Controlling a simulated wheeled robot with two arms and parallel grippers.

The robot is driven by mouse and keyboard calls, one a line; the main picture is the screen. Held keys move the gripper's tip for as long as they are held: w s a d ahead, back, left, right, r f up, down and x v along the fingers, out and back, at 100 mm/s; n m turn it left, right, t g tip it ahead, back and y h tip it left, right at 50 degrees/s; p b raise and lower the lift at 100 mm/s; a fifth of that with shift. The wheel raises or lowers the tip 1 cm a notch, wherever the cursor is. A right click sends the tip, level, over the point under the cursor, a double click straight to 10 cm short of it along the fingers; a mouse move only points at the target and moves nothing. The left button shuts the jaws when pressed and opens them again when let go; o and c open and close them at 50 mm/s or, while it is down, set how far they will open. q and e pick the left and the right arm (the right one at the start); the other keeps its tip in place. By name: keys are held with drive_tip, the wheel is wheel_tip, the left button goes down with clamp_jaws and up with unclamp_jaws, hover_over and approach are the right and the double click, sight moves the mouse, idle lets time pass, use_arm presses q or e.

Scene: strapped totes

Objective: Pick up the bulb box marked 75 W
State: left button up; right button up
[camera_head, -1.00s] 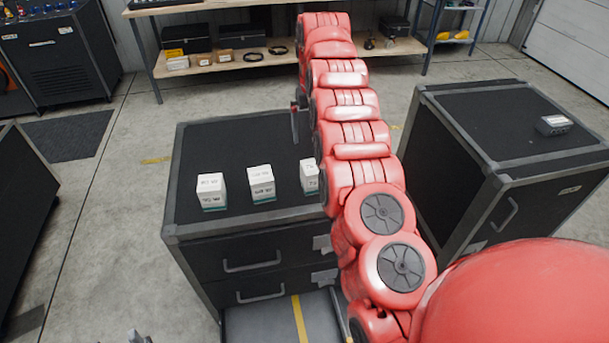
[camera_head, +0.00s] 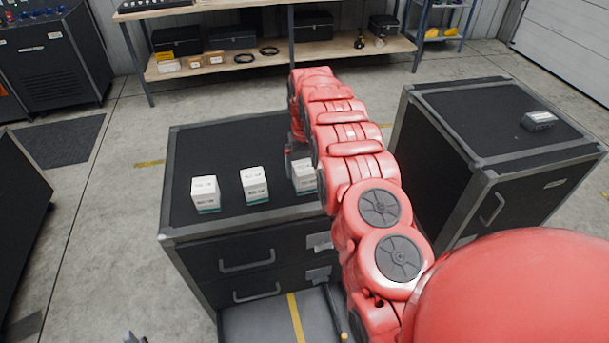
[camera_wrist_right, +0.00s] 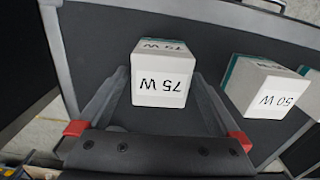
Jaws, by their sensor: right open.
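The white bulb box marked 75 W (camera_wrist_right: 160,75) has a teal base and shows its label upside down in the right wrist view. It stands on the dark cabinet top and lies between the two fingers of my open right gripper (camera_wrist_right: 160,88), with a gap on each side. In the head view this box (camera_head: 304,177) is the rightmost of three, partly hidden by my right arm. My right gripper (camera_head: 296,152) is just behind it there, mostly hidden. A small grey tip at the bottom edge seems to be my left gripper (camera_head: 133,338); its jaws are not readable.
A box marked 50 W (camera_wrist_right: 268,88) stands beside it and is the middle box (camera_head: 254,185) in the head view. A third white box (camera_head: 205,194) stands further left. The cabinet top (camera_head: 225,145) is clear behind them. Another cabinet (camera_head: 480,110) stands to the right.

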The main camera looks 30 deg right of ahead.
drive_tip(key=shift+f, duration=0.15)
wheel_tip(320, 180, down, 4)
drive_tip(key=p, duration=0.2)
drive_tip(key=shift+s+p, duration=0.1)
drive_tip(key=shift+p, duration=0.25)
drive_tip(key=shift+f, duration=0.35)
drive_tip(key=c, duration=1.3)
drive_tip(key=shift+r, duration=0.25)
